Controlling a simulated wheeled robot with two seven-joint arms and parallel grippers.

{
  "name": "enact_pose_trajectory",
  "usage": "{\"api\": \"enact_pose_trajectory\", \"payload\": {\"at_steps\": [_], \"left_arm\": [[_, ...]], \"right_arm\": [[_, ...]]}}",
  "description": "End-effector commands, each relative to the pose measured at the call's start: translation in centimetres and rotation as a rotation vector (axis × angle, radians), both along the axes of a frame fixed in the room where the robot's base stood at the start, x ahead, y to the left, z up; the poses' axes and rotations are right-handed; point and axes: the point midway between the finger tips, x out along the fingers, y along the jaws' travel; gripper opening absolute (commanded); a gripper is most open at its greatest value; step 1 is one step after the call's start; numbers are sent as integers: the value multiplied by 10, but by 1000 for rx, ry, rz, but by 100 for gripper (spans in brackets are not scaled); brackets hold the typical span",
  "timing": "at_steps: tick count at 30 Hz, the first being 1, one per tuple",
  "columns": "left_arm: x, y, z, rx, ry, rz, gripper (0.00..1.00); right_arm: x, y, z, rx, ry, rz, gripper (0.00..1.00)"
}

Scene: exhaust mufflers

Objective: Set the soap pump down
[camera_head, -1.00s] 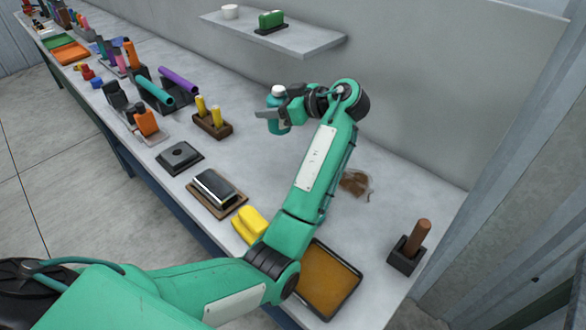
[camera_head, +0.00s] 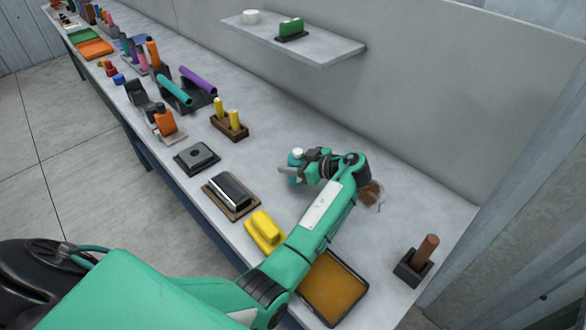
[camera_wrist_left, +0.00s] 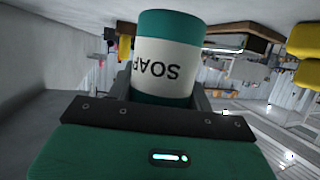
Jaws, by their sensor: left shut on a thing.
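The soap pump is a teal bottle with a white top (camera_head: 298,153) in the head view. In the left wrist view the teal soap pump (camera_wrist_left: 165,65) shows a white label reading SOAP, upside down in that picture. My left gripper (camera_head: 293,170) is shut on it and holds it upright, low over the grey bench (camera_head: 262,150). I cannot tell whether its base touches the bench, as the fingers hide it. My right gripper is not in view.
A yellow block (camera_head: 265,228), a black-and-silver block on a brown board (camera_head: 232,190) and an orange-brown tray (camera_head: 333,288) lie near the front edge. A wooden holder with yellow pegs (camera_head: 230,123) stands left of the gripper. A shelf (camera_head: 330,50) hangs on the wall behind.

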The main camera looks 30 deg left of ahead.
Motion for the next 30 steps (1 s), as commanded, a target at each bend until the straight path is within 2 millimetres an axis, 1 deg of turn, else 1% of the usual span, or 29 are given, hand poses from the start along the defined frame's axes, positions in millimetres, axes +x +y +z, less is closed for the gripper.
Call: {"api": "enact_pose_trajectory", "payload": {"at_steps": [3, 6, 10, 14, 18, 19, 20, 21, 22, 30], "left_arm": [[0, 0, -18, 1, 4, 1, 26], [0, 0, -29, 0, 2, 0, 26], [0, 0, -32, 0, 1, 0, 26], [0, 0, -31, 0, 1, 0, 26], [0, 0, -35, 0, 0, 0, 26], [0, 0, -34, 0, 1, 1, 56], [0, 0, -34, 0, 1, 1, 61], [0, 0, -34, 0, 1, 1, 69], [0, 0, -34, 0, 1, 1, 73], [0, 0, -33, 0, 1, 1, 73]], "right_arm": [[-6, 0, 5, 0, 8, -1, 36], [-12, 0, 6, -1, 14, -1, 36], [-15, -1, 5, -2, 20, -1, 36], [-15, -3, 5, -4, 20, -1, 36], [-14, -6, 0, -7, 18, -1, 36], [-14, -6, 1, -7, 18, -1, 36], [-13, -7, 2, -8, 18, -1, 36], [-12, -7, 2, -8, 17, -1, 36], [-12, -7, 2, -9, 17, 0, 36], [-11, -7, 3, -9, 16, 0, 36]]}}
